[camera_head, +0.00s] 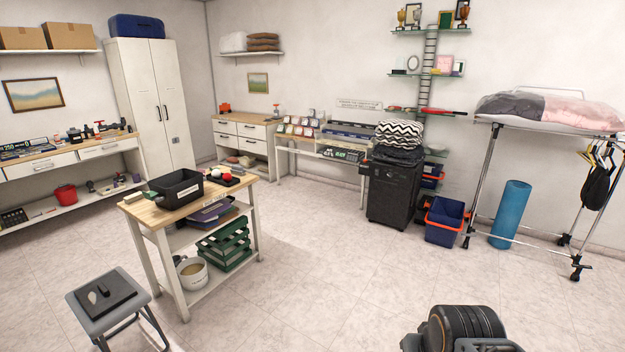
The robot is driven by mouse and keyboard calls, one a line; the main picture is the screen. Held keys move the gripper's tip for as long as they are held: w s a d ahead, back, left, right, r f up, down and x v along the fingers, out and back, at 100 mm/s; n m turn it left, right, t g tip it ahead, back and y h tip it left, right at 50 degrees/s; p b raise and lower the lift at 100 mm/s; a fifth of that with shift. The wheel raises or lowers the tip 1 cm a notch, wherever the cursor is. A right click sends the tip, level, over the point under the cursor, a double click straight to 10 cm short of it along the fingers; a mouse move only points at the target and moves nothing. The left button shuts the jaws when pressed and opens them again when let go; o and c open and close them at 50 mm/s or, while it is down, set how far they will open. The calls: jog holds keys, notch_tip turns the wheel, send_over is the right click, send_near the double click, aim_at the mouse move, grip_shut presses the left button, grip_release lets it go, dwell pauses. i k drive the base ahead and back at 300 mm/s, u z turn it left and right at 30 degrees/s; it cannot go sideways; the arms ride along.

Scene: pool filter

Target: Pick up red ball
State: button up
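A small red round thing (227,177), which looks like the red ball, lies on a dark flat tray or mat (237,181) near the back right corner of the wooden-topped table (150,216). A small white round thing (215,173) sits just left of it. The details are too small to make out. A dark part of my arm shows at the bottom right, far from the table. My gripper's fingers are not in view.
A black open bin (176,189) stands on the tabletop left of the red thing. A grey stool (106,298) stands in front of the table. A black cabinet (393,195) and blue bin (445,222) stand at the back. The floor right of the table is clear.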

aim_at(227, 177)
jog(key=u, duration=0.05)
jog(key=i, duration=1.65)
jog(key=u, duration=0.75)
jog(key=i, duration=2)
jog(key=u, duration=1.25)
jog(key=i, duration=0.75)
jog(key=u, duration=0.25)
